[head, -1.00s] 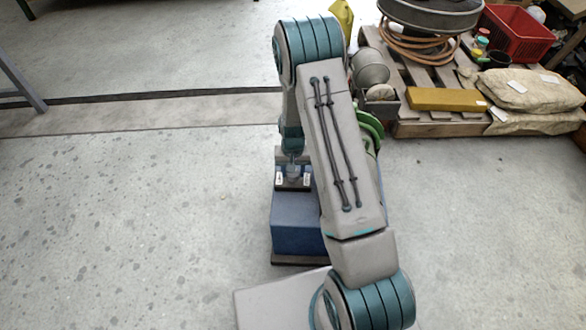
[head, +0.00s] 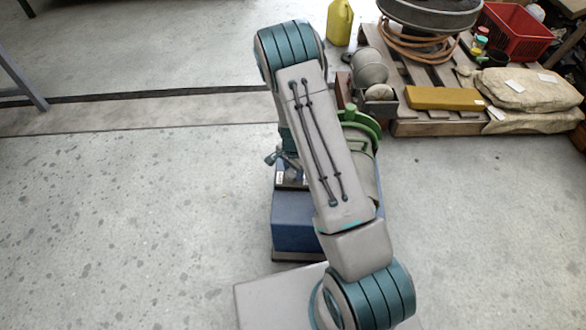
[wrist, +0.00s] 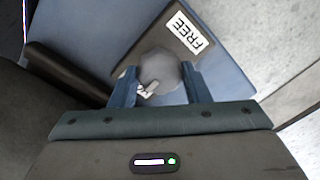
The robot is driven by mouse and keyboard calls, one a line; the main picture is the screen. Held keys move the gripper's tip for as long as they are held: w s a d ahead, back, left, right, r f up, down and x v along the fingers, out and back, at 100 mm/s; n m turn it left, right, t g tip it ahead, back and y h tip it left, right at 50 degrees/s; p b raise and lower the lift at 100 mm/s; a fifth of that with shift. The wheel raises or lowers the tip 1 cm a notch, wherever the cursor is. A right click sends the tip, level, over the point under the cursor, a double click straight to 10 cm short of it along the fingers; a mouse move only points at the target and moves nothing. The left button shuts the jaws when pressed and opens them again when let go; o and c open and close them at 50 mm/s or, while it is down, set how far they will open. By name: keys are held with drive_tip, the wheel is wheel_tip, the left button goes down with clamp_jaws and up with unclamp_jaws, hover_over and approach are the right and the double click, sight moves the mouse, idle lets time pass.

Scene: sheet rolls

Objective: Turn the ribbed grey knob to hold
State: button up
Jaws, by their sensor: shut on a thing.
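The grey knob (wrist: 160,70) sits on a dark plate on top of the blue box (head: 296,222). In the wrist view my gripper (wrist: 160,86) has a blue finger on each side of the knob and is shut on it. A white mark (wrist: 148,90) shows at the knob's lower left, close to the left finger. A white label reading FREE (wrist: 187,32) lies on the plate, up and right of the knob. No hold label is readable. In the head view my arm hides much of the box top.
Green and grey machinery (head: 362,130) stands close behind my arm on the right. A pallet (head: 440,128) with sacks, a red crate (head: 515,32) and coiled hose is at the back right. A yellow jug (head: 340,22) stands beside it. The floor at left is clear.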

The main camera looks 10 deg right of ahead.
sight(293, 172)
drive_tip(key=shift+m, duration=0.4)
drive_tip(key=o, duration=1)
drive_tip(key=shift+c, duration=0.2)
drive_tip(key=shift+r, duration=0.1)
wheel_tip(293, 172, up, 14)
drive_tip(key=p, duration=0.4)
drive_tip(key=shift+f, duration=0.2)
drive_tip(key=shift+r, duration=0.1)
